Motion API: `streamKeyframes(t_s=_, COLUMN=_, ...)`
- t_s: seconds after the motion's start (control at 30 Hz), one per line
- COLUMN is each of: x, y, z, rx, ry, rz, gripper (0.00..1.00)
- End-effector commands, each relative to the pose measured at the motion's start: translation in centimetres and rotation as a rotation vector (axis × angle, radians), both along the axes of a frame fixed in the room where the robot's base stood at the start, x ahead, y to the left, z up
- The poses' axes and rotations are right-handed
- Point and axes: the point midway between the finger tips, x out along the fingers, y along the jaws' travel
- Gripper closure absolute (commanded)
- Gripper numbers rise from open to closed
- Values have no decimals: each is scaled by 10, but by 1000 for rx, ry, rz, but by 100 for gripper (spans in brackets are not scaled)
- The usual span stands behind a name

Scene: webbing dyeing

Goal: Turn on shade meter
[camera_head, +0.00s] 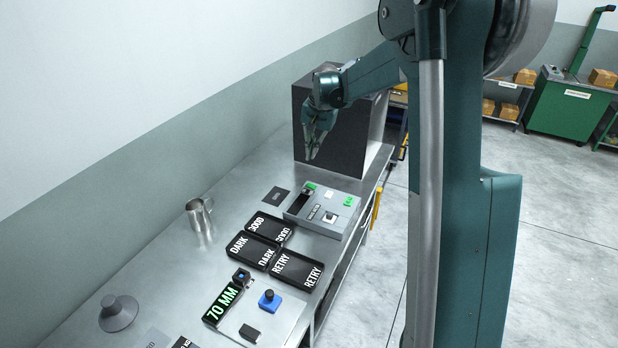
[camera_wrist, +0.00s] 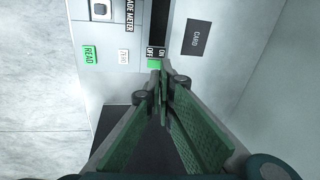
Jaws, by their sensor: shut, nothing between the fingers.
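The shade meter (camera_head: 340,222) is a light grey box on the steel bench. In the wrist view its panel (camera_wrist: 107,65) shows "ADE METER" lettering, a dark display strip (camera_wrist: 158,28), a green READ button (camera_wrist: 90,55) and a white ZERO button (camera_wrist: 124,57). A small green switch piece (camera_wrist: 153,64) lies by the OFF and ON labels, partly hidden by the fingers. My gripper (camera_head: 311,156) is shut and empty, pointing down behind the meter. In the wrist view its fingertips (camera_wrist: 163,72) appear close to the switch; I cannot tell whether they touch it.
A large dark box (camera_head: 350,150) stands behind my gripper. A dark card patch (camera_wrist: 196,38) lies beside the meter. DARK, GOOD and RETRY trays (camera_head: 297,270), a metal jug (camera_head: 200,215) and a 70 MM display (camera_head: 222,303) are nearer on the bench.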

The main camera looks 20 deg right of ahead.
Motion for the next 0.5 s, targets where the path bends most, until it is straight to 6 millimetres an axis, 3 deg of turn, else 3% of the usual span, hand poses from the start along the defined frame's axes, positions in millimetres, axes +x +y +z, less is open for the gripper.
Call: streamKeyframes(t_s=0.5, x=47, y=-23, z=-39, rx=32, ry=59, rz=-76, gripper=100)
